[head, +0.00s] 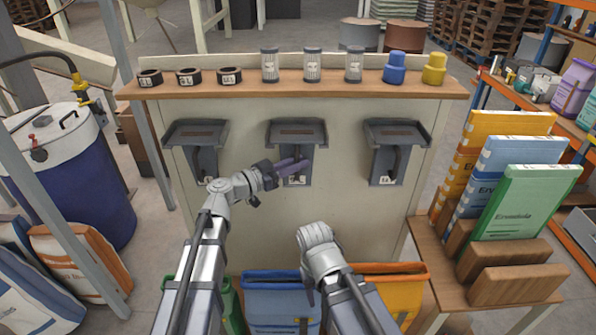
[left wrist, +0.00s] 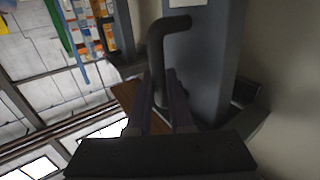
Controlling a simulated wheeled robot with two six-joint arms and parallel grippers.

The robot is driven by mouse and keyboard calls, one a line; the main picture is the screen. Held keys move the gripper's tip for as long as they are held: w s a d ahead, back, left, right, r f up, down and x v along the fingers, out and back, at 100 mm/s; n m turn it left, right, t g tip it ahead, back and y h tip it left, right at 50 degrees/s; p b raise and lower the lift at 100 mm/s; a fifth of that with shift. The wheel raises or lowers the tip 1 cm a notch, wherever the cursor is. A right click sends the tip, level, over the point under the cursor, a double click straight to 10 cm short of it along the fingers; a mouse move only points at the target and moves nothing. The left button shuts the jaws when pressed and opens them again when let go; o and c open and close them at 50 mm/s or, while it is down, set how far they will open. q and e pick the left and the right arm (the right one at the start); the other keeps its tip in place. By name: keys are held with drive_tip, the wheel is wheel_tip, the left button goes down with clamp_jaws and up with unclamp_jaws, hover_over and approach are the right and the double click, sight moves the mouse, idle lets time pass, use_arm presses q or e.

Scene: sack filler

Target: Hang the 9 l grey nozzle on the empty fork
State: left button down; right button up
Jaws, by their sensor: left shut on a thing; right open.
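Three grey wall units with dark bent bars stand on the pale panel: left (head: 196,134), middle (head: 285,130) and right (head: 400,130). My left gripper (head: 299,165) is at the middle unit, its purple-grey fingers in front of the bar. In the left wrist view, the fingers are shut on a dark bent bar (left wrist: 157,50), which runs up and turns right at its top. I cannot tell whether this bar is part of the nozzle, and I cannot tell which fork is empty. My right gripper (head: 309,292) is low in front of the panel, open, its fingertips unclear.
A wooden shelf (head: 440,91) above the units carries black rings (head: 188,77), clear jars (head: 312,66), a blue cap (head: 394,69) and a yellow cap (head: 434,70). Sacks (head: 520,200) stand at right. A blue drum (head: 75,165) stands at left. Coloured bins (head: 280,300) lie below.

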use_arm(q)
drive_tip(key=shift+w+f, duration=0.1)
drive_tip(key=shift+w, duration=0.05)
drive_tip(key=shift+f, duration=0.2)
drive_tip(key=c, duration=0.8)
unclamp_jaws()
drive_tip(key=shift+r, duration=0.1)
drive_tip(key=shift+r, duration=0.2)
drive_tip(key=v, duration=1.2)
drive_tip(key=shift+f, duration=0.1)
